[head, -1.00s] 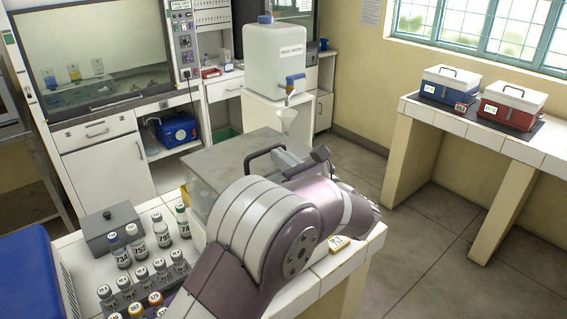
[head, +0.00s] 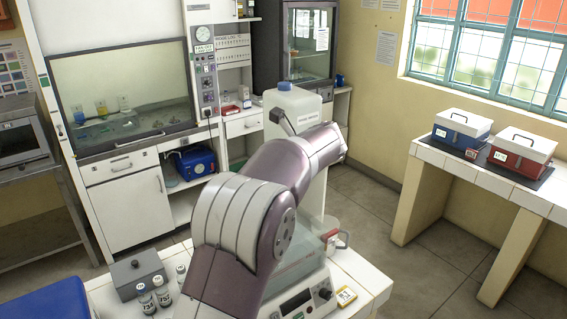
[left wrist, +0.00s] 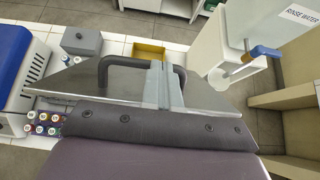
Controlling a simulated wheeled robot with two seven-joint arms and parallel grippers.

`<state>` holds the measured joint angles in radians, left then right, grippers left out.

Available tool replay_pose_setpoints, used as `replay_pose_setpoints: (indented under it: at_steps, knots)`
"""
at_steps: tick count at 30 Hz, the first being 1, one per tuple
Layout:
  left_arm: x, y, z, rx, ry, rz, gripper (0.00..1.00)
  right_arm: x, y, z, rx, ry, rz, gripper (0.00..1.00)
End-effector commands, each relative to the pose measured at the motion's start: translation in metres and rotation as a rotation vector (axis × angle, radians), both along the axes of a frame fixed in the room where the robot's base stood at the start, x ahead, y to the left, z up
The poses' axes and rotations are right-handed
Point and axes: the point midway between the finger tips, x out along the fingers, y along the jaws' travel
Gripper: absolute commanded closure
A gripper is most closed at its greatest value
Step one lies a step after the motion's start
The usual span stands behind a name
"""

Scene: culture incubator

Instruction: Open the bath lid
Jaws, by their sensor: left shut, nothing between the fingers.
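The bath (head: 297,302) stands on the white bench, its clear-walled body and front panel partly hidden behind my left arm. Its grey lid (left wrist: 105,87) with a black handle (left wrist: 128,64) shows in the left wrist view; my arm hides most of the lid in the head view, and its tilt is hard to judge. My left gripper (left wrist: 161,67) is at the lid's handle, fingers shut with nothing held between them. In the head view the fingers are hidden. My right gripper is not in view.
A rinse water container (head: 312,108) stands behind the bath. A grey box (head: 137,273) and vials (head: 162,290) stand left of the bath, and a yellow item (head: 345,296) lies to its right. Blue and red boxes (head: 520,150) sit on the side bench.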

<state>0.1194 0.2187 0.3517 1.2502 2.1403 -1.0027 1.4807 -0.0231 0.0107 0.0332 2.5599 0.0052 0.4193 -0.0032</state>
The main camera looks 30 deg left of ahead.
Motion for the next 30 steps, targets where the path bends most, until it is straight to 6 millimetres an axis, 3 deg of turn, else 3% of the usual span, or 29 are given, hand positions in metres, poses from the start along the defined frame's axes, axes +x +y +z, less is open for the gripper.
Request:
replay_pose_setpoints:
  at_steps: [1,3,13,30]
  knots:
    - [0.003,0.008,0.010,0.000,0.002,0.002,1.00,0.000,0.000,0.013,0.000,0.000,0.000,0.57]
    - [0.007,0.018,0.014,0.000,0.002,0.002,1.00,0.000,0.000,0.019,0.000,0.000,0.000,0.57]
    - [0.022,0.054,0.025,0.001,0.001,0.002,1.00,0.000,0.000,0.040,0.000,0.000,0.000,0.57]
    - [0.029,0.070,0.026,0.002,0.000,0.000,1.00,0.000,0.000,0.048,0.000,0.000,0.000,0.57]
